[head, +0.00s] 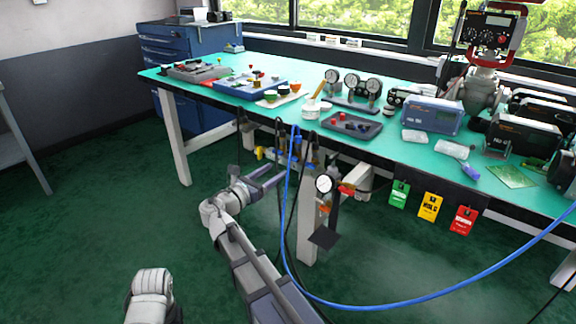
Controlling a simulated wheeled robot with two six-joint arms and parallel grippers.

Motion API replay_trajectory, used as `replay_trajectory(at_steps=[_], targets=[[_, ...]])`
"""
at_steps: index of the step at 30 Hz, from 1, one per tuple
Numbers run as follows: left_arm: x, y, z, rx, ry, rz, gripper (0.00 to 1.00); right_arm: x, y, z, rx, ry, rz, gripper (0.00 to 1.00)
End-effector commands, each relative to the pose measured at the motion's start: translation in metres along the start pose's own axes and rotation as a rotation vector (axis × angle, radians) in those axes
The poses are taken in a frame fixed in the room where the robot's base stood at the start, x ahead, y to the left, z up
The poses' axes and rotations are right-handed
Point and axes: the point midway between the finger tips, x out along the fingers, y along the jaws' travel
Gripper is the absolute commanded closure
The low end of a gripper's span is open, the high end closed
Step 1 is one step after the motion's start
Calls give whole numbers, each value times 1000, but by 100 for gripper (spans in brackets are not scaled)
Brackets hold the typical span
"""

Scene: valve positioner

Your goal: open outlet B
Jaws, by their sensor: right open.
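Outlet B cannot be told apart by any readable label. Small yellow (262,154) and blue (297,142) fittings sit under the front edge of the bench. To their right a round white gauge (324,184) with a red handle (347,188) is at a bench leg. My right gripper (283,173) is open, low in front of the bench, with its fingers pointing right toward the area below the fittings. Nothing shows between the fingers. Of my left arm only a pale link shows at the bottom left; its gripper is out of view.
A blue hose (286,215) hangs from the bench front, loops low and runs right. Dark cables hang beside it. The green bench top (385,148) carries gauges, trays and instruments. Green, yellow and red tags (429,206) hang at right. Floor at left is clear.

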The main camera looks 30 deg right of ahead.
Motion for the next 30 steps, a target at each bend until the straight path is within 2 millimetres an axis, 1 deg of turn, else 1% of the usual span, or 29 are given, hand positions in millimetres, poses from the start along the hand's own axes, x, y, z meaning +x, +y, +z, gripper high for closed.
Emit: replay_trajectory(at_steps=[5,9,15,21,28,30], targets=[[0,0,0,0,0,0,41,23,0,0,2,2,-4,38],[0,0,0,0,0,0,41,45,0,0,3,2,-4,38],[0,0,0,0,0,0,41,68,0,-1,4,3,-3,38],[0,0,0,0,0,0,41,76,0,-1,4,3,-1,38],[0,0,0,0,0,0,41,76,0,-1,4,3,-1,38],[0,0,0,0,0,0,41,76,0,-1,4,3,-1,45]])
